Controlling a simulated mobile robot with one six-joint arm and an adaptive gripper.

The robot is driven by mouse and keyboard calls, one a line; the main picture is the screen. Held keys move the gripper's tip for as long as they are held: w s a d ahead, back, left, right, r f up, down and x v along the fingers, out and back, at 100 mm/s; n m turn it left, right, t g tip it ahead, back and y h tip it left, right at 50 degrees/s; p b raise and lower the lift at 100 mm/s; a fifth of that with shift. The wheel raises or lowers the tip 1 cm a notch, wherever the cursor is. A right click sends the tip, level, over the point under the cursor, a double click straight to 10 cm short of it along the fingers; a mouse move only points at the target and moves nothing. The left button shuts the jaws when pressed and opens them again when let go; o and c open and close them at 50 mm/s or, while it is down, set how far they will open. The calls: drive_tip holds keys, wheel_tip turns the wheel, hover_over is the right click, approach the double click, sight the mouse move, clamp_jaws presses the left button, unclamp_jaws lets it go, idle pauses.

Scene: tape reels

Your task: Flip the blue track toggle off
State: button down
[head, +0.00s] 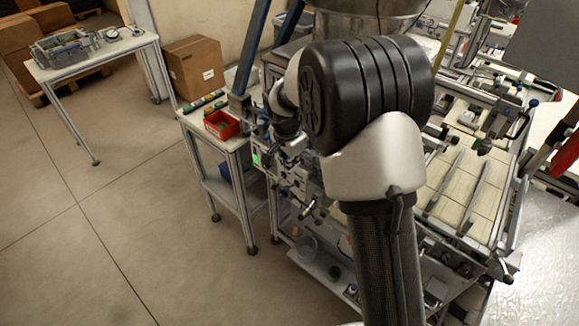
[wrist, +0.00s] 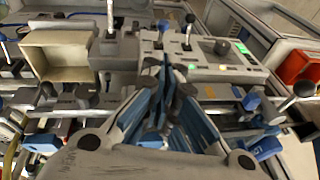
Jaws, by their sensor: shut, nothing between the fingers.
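My gripper (wrist: 163,62) points up the middle of the wrist view with its blue-grey fingers together and nothing between them. Its tips lie in front of a grey control panel (wrist: 208,52) and hide part of it; I cannot tell whether they touch it. A lever with a dark knob (wrist: 188,30) stands upright on the panel, and a small blue part (wrist: 164,25) is to its left. Blue handles (wrist: 251,101) and (wrist: 265,148) lie lower right. I cannot tell which blue part is the track toggle. In the head view my arm covers much of the machine.
A red bin (head: 222,125) sits on the side table left of the machine. Another lever (wrist: 110,22) and a beige open box (wrist: 68,55) are left of the panel. Rails and clamps crowd the machine. The floor (head: 110,225) at left is clear.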

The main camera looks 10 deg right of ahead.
drive_tip(key=shift+s, duration=0.2)
drive_tip(key=b, duration=0.1)
approach(286, 190)
drive_tip(key=w+d+f, duration=0.2)
drive_tip(key=f, duration=0.1)
drive_tip(key=w+d+f, duration=0.1)
drive_tip(key=w+f, duration=0.1)
drive_tip(key=shift+d+f, duration=0.15)
drive_tip(key=shift+d, duration=0.2)
drive_tip(key=shift+s+a+f+b, duration=0.5)
drive_tip(key=shift+a+f+b, duration=0.05)
drive_tip(key=shift+b, duration=1)
drive_tip(key=shift+s+a+f+b, duration=0.25)
drive_tip(key=shift+f+b, duration=0.25)
drive_tip(key=shift+b, duration=0.4)
drive_tip(key=shift+s+a+f+b, duration=0.15)
drive_tip(key=shift+a+f+b, duration=0.3)
drive_tip(key=shift+b, duration=0.45)
drive_tip(key=shift+s+f+b, duration=0.1)
drive_tip(key=shift+f+b, duration=0.2)
drive_tip(key=shift+b, duration=0.1)
drive_tip(key=shift+r, duration=0.1)
drive_tip(key=shift+r+p, duration=0.35)
drive_tip(key=shift+r, duration=0.4)
